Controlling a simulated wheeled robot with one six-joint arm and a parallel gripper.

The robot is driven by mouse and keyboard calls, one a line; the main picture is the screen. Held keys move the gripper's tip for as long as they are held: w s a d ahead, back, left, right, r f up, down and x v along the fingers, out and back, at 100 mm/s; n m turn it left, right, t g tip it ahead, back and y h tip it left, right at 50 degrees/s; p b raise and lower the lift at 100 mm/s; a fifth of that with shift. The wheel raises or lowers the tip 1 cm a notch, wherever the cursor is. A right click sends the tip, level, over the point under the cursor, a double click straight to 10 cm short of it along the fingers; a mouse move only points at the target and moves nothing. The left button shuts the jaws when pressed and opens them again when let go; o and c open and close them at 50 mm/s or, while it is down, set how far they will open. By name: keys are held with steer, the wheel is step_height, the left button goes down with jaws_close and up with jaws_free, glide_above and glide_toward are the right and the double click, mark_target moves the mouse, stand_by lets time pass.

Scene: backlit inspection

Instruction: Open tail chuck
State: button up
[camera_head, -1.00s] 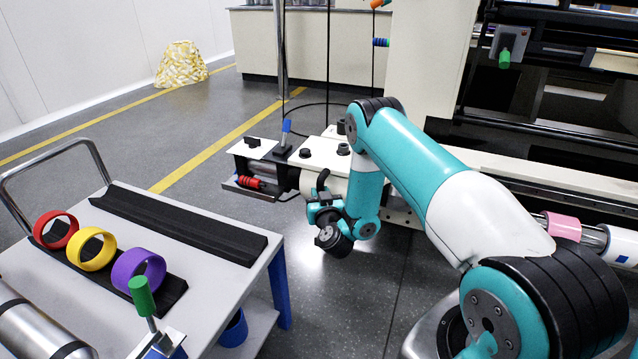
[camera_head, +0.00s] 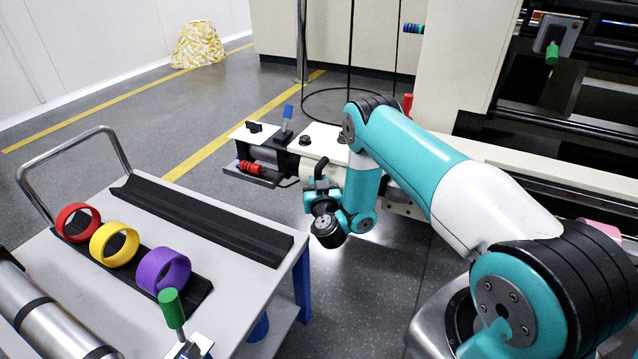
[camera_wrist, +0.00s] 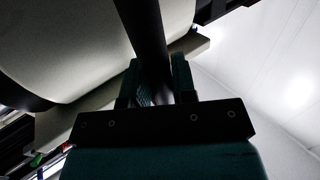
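In the head view my arm reaches down to a dark wrist (camera_head: 327,222) beside the white-topped block (camera_head: 322,140). In the wrist view my gripper (camera_wrist: 157,82) shows two teal fingers standing apart. A dark bar (camera_wrist: 143,30) runs down from the top edge into the gap between them; I cannot tell whether it touches them. A large pale rounded body (camera_wrist: 60,45) fills the upper left. The block carries a blue-handled lever (camera_head: 287,114) and dark knobs. I cannot tell for sure which part is the tail chuck.
A cart (camera_head: 235,275) stands at left with red (camera_head: 77,222), yellow (camera_head: 113,244) and purple rings (camera_head: 163,270), a black rail (camera_head: 200,220) and a metal cylinder (camera_head: 45,315). A green-handled lever (camera_head: 171,309) is in front. The machine bed (camera_head: 500,160) lies at right. Floor shows behind the cart.

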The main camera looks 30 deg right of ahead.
steer(key=o, duration=0.3)
steer(key=shift+o, duration=0.2)
step_height(320, 180, up, 20)
steer(key=p, duration=0.9)
steer(key=shift+c, duration=0.4)
